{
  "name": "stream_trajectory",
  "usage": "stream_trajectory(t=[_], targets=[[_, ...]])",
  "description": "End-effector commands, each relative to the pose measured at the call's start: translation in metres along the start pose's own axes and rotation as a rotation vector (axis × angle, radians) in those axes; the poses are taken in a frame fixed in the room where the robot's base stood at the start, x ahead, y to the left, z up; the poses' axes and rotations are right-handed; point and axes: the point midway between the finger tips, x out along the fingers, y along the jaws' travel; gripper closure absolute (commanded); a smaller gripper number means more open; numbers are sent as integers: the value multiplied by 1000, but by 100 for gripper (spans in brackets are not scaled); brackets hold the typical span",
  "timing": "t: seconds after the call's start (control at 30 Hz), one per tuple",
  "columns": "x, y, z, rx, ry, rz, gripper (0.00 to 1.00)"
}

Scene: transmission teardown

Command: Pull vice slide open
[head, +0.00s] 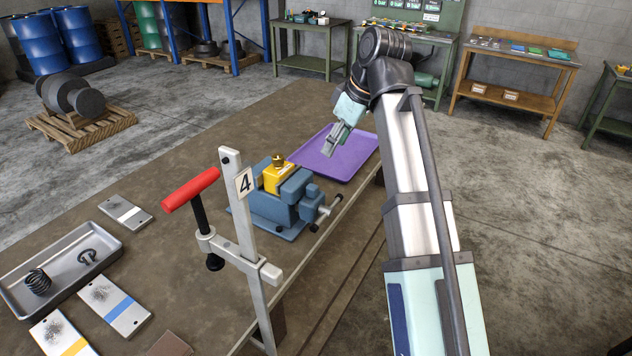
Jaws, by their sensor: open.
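The blue vice (273,211) stands on the brown bench near its right edge. A yellow block (279,177) with a brass fitting (278,160) on top sits between its jaws. The vice's screw handle (326,212) sticks out at its right side by the bench edge. How far the vice slide is open is hard to tell from this angle. My gripper (334,140) is open and empty, pointing down and left above the purple tray, behind and to the right of the vice, apart from it.
A post clamp with a red handle (191,189) and a "4" label stands in front of the vice. The purple tray (345,155) lies empty behind the vice. A grey tray (110,240) holds a spring and a clip at left. Several marked plates lie around it.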

Motion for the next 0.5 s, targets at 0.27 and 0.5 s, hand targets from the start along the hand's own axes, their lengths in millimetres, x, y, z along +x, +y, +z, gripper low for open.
stream_trajectory(t=[0.27, 0.5], targets=[[47, -2, 1, 1, -3, -2, 50], [89, -1, 0, 1, -2, -2, 50]])
